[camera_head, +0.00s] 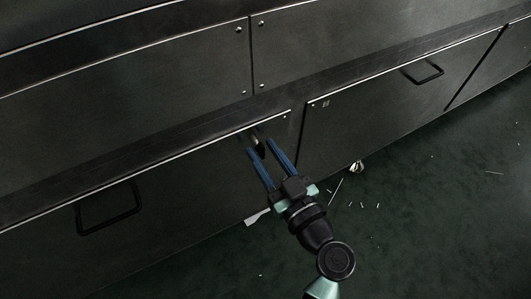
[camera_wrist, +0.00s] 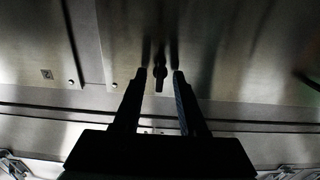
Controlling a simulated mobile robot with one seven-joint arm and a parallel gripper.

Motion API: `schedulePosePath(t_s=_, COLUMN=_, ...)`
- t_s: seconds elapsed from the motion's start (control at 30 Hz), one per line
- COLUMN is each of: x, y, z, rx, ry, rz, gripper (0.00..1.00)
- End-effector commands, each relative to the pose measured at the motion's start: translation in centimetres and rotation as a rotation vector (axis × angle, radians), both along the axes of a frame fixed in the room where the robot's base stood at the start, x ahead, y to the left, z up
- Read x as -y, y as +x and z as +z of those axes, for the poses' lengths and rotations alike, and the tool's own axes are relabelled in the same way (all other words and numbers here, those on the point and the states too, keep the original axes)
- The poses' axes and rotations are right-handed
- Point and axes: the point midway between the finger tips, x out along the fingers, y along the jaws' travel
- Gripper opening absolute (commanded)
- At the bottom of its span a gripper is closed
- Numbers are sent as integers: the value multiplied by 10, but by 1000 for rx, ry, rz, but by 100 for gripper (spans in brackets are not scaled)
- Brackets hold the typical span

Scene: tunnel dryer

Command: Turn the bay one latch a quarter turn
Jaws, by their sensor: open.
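The latch (camera_head: 259,146) is a small, dark piece with a pale glint near the upper right corner of the left lower panel (camera_head: 180,190). It also shows in the wrist view as a short, dark upright bar (camera_wrist: 159,80). My gripper (camera_head: 253,134) is open, with its two blue fingers reaching to the panel on either side of the latch. In the wrist view the gap between the fingertips (camera_wrist: 160,73) has the latch in it, with a gap to each finger. I cannot tell whether the fingertips touch the panel.
The left panel has a dark handle (camera_head: 108,206). A right lower panel (camera_head: 375,110) carries a small label (camera_head: 326,103), hard to read, and another handle (camera_head: 423,72). A ledge (camera_head: 150,158) runs above.

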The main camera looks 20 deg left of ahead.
Motion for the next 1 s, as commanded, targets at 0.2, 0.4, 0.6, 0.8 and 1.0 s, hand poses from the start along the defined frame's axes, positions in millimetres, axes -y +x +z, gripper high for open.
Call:
schedulePosePath(t_s=0.2, x=0, y=0, z=0, rx=0, ry=0, rz=0, gripper=14)
schedulePosePath(t_s=0.4, x=0, y=0, z=0, rx=0, ry=0, rz=0, gripper=0)
schedulePosePath(t_s=0.6, x=1, y=0, z=0, rx=-1, ry=1, rz=0, gripper=0)
schedulePosePath(t_s=0.8, x=1, y=0, z=0, rx=-24, ry=18, rz=0, gripper=0)
schedulePosePath(t_s=1.0, x=2, y=0, z=0, rx=-99, ry=77, rz=-1, gripper=0)
